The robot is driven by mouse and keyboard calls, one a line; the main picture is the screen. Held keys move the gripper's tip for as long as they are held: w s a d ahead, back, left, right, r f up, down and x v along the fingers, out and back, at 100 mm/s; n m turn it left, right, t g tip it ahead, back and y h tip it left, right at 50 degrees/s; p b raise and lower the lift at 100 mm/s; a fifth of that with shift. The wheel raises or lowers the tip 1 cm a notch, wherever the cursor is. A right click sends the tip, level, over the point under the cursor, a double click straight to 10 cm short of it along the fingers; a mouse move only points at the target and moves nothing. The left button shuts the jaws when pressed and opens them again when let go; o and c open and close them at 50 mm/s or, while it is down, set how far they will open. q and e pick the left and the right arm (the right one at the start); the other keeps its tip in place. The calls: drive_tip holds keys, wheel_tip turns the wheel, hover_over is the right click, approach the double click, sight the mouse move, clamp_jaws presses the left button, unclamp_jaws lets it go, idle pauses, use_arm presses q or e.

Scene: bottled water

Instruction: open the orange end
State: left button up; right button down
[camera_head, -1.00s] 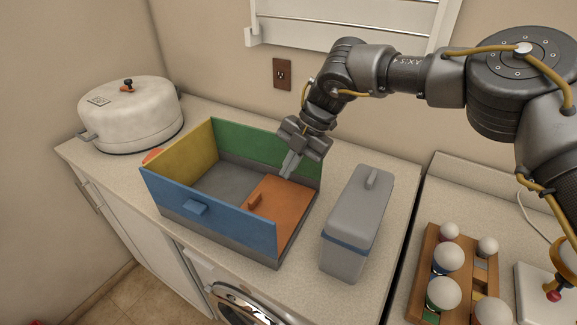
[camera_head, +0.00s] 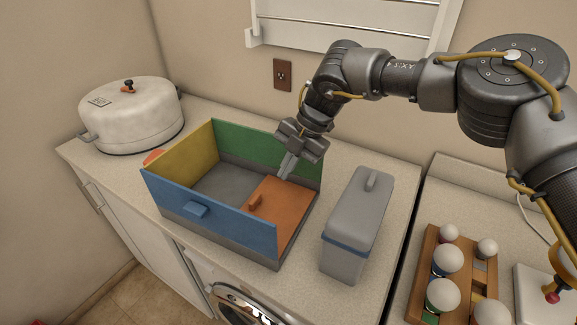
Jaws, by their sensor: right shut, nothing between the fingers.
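An open box stands on the counter with a blue wall (camera_head: 210,212) in front, a yellow wall (camera_head: 185,158) at left and a green wall (camera_head: 250,148) at the back. Its orange end (camera_head: 283,212) lies flat inside the box's right half, with a small orange handle (camera_head: 254,202) at its inner edge. The grey floor (camera_head: 228,185) shows to its left. My right gripper (camera_head: 284,176) is shut and empty, pointing down at the orange end's back edge near the green wall. I cannot tell whether it touches the panel. My left gripper is out of view.
A grey container (camera_head: 357,225) with a handled lid stands right of the box. A white lidded pot (camera_head: 130,115) stands at left. A wooden rack (camera_head: 425,278) with white balls is at lower right. A wall outlet (camera_head: 283,75) and white rack (camera_head: 350,20) are behind.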

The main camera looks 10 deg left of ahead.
drive_tip(key=b+v, duration=0.1)
drive_tip(key=v, duration=0.9)
drive_tip(key=shift+r, duration=0.35)
